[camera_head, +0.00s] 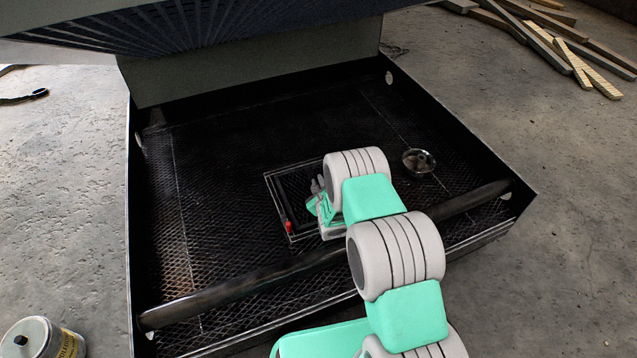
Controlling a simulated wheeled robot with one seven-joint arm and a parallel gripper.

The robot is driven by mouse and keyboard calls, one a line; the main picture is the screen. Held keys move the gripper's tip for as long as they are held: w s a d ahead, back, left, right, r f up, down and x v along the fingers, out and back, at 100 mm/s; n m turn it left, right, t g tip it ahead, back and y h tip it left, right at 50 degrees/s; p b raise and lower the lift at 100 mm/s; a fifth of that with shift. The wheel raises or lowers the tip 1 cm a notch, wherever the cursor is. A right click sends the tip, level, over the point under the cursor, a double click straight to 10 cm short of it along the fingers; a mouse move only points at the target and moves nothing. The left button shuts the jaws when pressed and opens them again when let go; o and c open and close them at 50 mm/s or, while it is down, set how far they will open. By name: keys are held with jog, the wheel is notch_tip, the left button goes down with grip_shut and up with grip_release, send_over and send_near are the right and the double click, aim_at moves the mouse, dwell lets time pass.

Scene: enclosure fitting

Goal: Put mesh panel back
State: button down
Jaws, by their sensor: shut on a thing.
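A small rectangular mesh panel (281,196) with a thin pale edge shows inside the dark enclosure (230,150), near the middle of its mesh floor. My gripper (316,192) is at the right side of this panel and is shut on it. The gripper and wrist cover the panel's right part, and the exact grip is too small to make out. A small red piece (288,227) shows at the panel's lower left corner. I cannot tell whether the panel lies flush with the floor or a little above it.
A dark round bar (240,285) crosses the enclosure's front, passing under my arm. A round metal fitting (418,161) sits on the mesh to the right. A raised lid (250,72) overhangs the back. A can (42,338) stands at lower left; wood planks (560,45) lie at upper right.

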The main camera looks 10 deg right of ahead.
jog(key=shift+w+f+b, duration=0.15)
jog(key=shift+f+b, duration=0.2)
jog(key=shift+b, duration=0.1)
jog(key=c, duration=1.4)
grip_release()
jog(key=shift+o, duration=0.2)
jog(key=shift+s+f, duration=0.2)
jog(key=shift+s, duration=0.05)
jog(key=r+p, duration=0.2)
jog(key=r, duration=0.1)
jog(key=r+p, duration=0.1)
jog(key=r, duration=0.1)
jog(key=shift+s, duration=0.25)
jog(key=w+r+p+v, duration=0.1)
jog(key=r+p+v, duration=0.2)
jog(key=v, duration=1.2)
jog(key=shift+r+p, duration=0.2)
jog(key=shift+p, duration=0.2)
